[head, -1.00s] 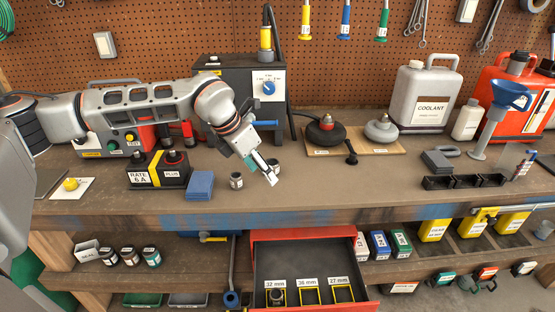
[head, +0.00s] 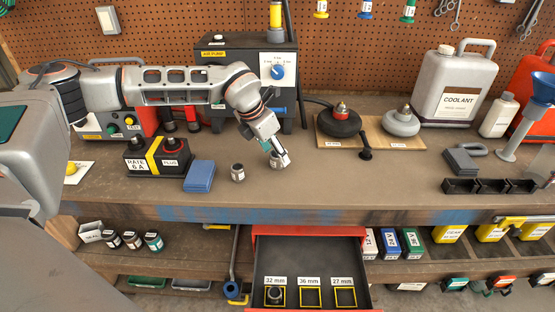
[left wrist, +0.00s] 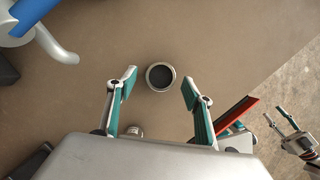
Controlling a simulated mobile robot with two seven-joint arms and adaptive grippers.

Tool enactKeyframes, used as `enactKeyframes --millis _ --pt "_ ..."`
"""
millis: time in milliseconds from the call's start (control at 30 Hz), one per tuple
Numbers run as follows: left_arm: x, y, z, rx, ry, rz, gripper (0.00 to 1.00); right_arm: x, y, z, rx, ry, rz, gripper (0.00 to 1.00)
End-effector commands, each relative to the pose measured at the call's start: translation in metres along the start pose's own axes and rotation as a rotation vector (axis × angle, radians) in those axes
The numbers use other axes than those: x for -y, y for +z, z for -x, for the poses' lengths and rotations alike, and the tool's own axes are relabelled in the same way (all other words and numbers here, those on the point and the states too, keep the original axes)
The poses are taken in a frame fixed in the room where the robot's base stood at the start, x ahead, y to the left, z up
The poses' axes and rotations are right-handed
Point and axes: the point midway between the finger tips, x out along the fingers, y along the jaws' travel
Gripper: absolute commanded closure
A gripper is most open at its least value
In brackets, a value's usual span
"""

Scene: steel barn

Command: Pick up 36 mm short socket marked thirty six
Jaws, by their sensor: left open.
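Two short metal sockets stand upright on the bench. The larger-looking socket (head: 283,160) is at my left gripper (head: 275,150); its marking is not readable. In the left wrist view this socket (left wrist: 160,77) shows its round dark opening between the spread fingertips of my left gripper (left wrist: 159,82), with a gap on both sides. The other socket (head: 238,172) stands to the left, and partly shows in the left wrist view (left wrist: 134,131). My right gripper (left wrist: 278,116) shows small at the right of the left wrist view, fingers apart and empty.
Below, an open red drawer (head: 305,232) has slots labelled 32 mm, 36 mm and 27 mm; a socket (head: 274,294) sits in the 32 mm slot, the others are empty. Blue pads (head: 199,176) lie left of the sockets. A black pump box (head: 225,70) stands behind.

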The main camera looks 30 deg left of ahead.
Motion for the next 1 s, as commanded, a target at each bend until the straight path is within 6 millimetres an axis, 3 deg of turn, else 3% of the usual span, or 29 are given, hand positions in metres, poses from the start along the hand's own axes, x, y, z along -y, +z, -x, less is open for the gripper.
enactKeyframes --millis 133,400,567,600,1000 --pt "0.0006 -0.0001 -0.0141 -0.001 -0.001 0.001 0.49 -0.0012 -0.0051 -0.0008 -0.009 0.002 0.000 0.60" --pt "0.0004 0.0000 -0.0158 0.001 -0.001 0.001 0.51 -0.0019 -0.0087 -0.0005 -0.016 0.003 0.000 0.60" --pt "0.0004 0.0000 -0.0157 0.000 -0.001 0.001 0.93 -0.0019 -0.0083 -0.0005 -0.015 0.003 0.000 0.60" --pt "0.0004 0.0000 -0.0157 0.000 -0.001 0.001 0.97 -0.0019 -0.0081 -0.0006 -0.015 0.003 0.000 0.60" --pt "0.0002 0.0029 -0.0106 0.003 0.000 0.000 0.97 -0.0012 -0.0037 -0.0010 -0.007 0.002 0.000 0.60"
